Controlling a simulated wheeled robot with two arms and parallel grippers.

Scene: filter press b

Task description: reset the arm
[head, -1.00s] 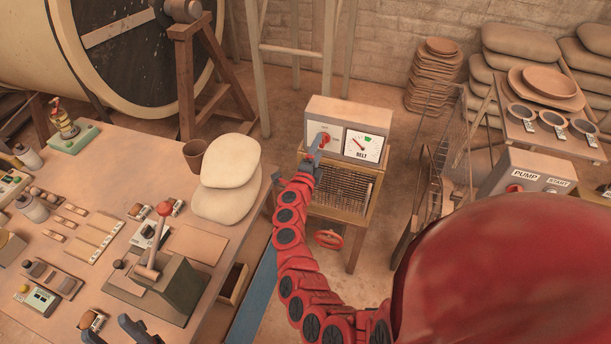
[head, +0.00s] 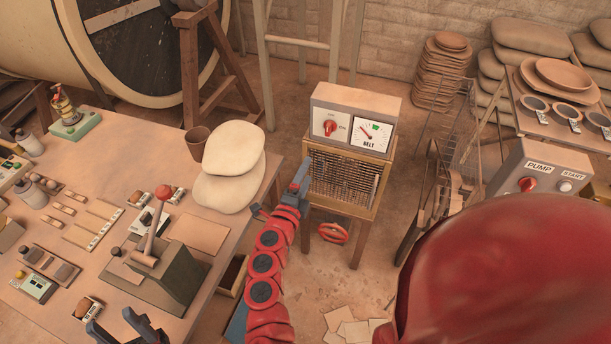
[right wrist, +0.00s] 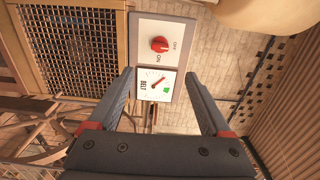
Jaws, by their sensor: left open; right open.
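My right gripper (head: 298,180) is at the end of the red segmented arm, in front of and below the grey BELT box (head: 357,95). It is apart from the red knob (head: 330,128) on that box. In the right wrist view the two fingers (right wrist: 159,75) are spread with nothing between them, and the knob (right wrist: 159,45) and BELT dial (right wrist: 155,84) show beyond them. My left gripper (head: 125,328) is open and empty at the bottom edge of the head view, by the front of the workbench.
A wire rack (head: 440,170) and the PUMP box (head: 535,175) stand on the right. Loose sheets (head: 345,325) lie on the floor.

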